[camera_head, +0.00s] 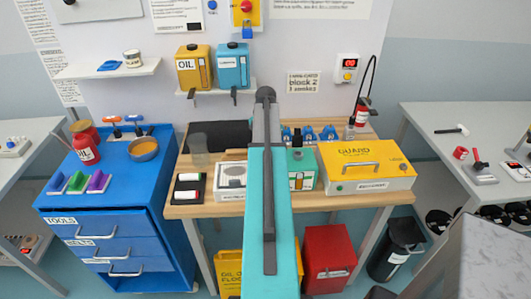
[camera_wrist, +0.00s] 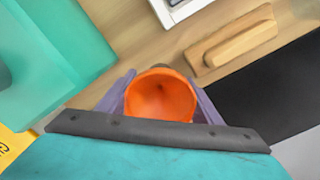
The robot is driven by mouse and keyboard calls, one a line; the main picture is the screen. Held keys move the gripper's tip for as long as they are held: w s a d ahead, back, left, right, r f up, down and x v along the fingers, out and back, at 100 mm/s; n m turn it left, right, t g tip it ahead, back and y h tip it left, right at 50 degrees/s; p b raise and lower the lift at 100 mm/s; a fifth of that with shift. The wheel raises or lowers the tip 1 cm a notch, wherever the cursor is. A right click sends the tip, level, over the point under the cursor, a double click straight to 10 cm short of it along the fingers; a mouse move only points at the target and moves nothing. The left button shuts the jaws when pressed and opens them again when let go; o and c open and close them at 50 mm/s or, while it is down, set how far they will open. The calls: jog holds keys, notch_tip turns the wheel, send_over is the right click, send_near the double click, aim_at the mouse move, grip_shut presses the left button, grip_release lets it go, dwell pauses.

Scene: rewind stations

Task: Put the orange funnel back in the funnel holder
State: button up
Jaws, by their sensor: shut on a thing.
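In the wrist view the orange funnel (camera_wrist: 161,97) sits between the two purple-grey fingers of my gripper (camera_wrist: 163,90), its wide mouth facing the camera. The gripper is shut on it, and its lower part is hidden. A wooden bench surface lies below. In the head view my teal arm covers the middle of the bench, so the gripper and funnel are hidden there. I cannot make out the funnel holder for certain in either view.
A wooden block (camera_wrist: 233,40) and a black patch (camera_wrist: 280,88) lie near the funnel. The bench (camera_head: 225,211) carries a yellow guard box (camera_head: 365,165) at right and a clear cup (camera_head: 199,150) at left. Oil (camera_head: 194,65) and blue (camera_head: 232,66) canisters stand on a shelf behind.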

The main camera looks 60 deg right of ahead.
jog(key=o, duration=1.1)
jog(key=shift+r, duration=0.15)
jog(key=shift+r+p, duration=2.25)
jog(key=shift+r, duration=1.1)
jog(key=shift+d, duration=0.1)
